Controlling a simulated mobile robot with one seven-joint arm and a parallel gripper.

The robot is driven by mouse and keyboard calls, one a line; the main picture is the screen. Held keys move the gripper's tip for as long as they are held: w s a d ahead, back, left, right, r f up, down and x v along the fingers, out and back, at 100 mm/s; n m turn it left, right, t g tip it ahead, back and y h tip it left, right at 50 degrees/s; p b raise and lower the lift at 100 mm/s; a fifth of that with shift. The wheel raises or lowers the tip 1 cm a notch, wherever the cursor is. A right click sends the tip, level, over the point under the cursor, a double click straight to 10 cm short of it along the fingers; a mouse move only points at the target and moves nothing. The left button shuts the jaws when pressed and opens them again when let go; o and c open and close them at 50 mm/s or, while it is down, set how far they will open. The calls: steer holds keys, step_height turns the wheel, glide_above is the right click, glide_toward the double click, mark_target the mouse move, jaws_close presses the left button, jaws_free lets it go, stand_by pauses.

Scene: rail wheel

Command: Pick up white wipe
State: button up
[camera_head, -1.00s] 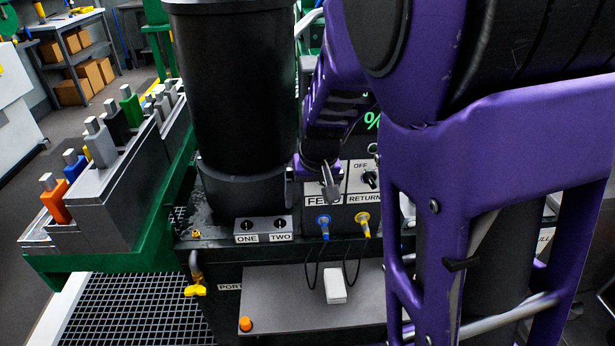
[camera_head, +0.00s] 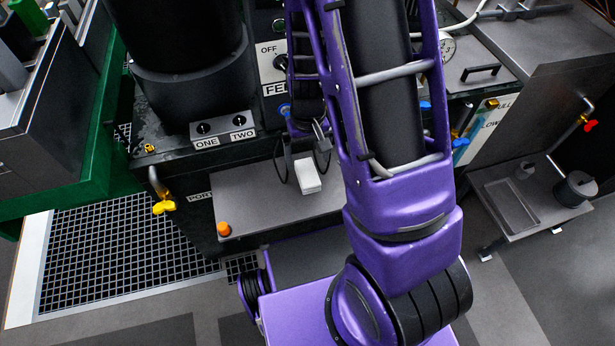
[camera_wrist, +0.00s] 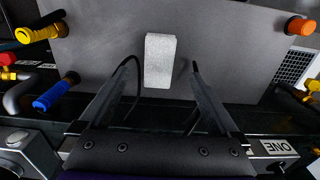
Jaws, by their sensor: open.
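The white wipe (camera_head: 307,175) is a small white block lying on the grey shelf plate (camera_head: 256,205) in front of the machine. In the wrist view the white wipe (camera_wrist: 160,60) lies ahead of my gripper (camera_wrist: 163,66), roughly centred between the two dark fingers. The fingers are apart and empty, and I cannot tell how far above the plate they are. In the head view my gripper (camera_head: 304,145) is near the far side of the wipe, partly hidden by my purple arm.
An orange knob (camera_head: 223,229) sits at the plate's front left corner. A yellow valve (camera_head: 163,206) sticks out left of the plate. A floor grating (camera_head: 110,250) lies at lower left.

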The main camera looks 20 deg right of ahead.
mark_target(308, 172)
steer(key=f, duration=0.2)
steer(key=f+b, duration=0.1)
steer(key=f, duration=0.4)
steer(key=shift+w+d+f+b, duration=0.1)
steer(key=shift+w+f+b, duration=0.25)
steer(key=shift+w+b, duration=0.05)
steer(key=c, duration=1.4)
steer(key=shift+r, duration=0.25)
steer(key=shift+c, duration=0.2)
